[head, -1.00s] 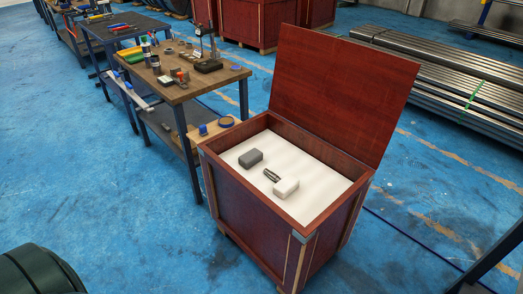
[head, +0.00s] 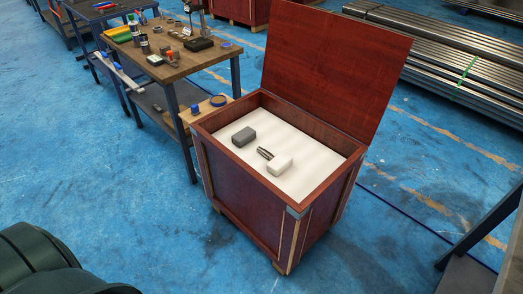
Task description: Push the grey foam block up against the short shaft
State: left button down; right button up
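The grey foam block (head: 243,137) lies on the white bed (head: 308,135) inside an open dark red wooden crate (head: 240,195). The short shaft (head: 265,153), a small dark metal piece, lies to the right of the grey block and nearer to me, with a gap of white between them. A white block (head: 279,167) sits at the shaft's near right end and seems to touch it. Neither of my grippers shows in the head view.
The crate's lid (head: 335,65) stands open at the back. A wooden workbench (head: 185,62) with tools and small parts stands to the left. Metal bars (head: 455,75) are stacked at the right. A dark frame (head: 490,240) is at the lower right. Blue floor in front is clear.

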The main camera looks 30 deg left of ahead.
aim_at(244, 136)
jog(key=i+j, duration=0.1)
jog(key=j, duration=0.35)
jog(key=i+j, duration=0.1)
jog(key=j, duration=0.4)
jog(key=i+j, duration=0.15)
jog(key=j, duration=0.3)
jog(key=i+j, duration=0.1)
jog(key=j, duration=0.35)
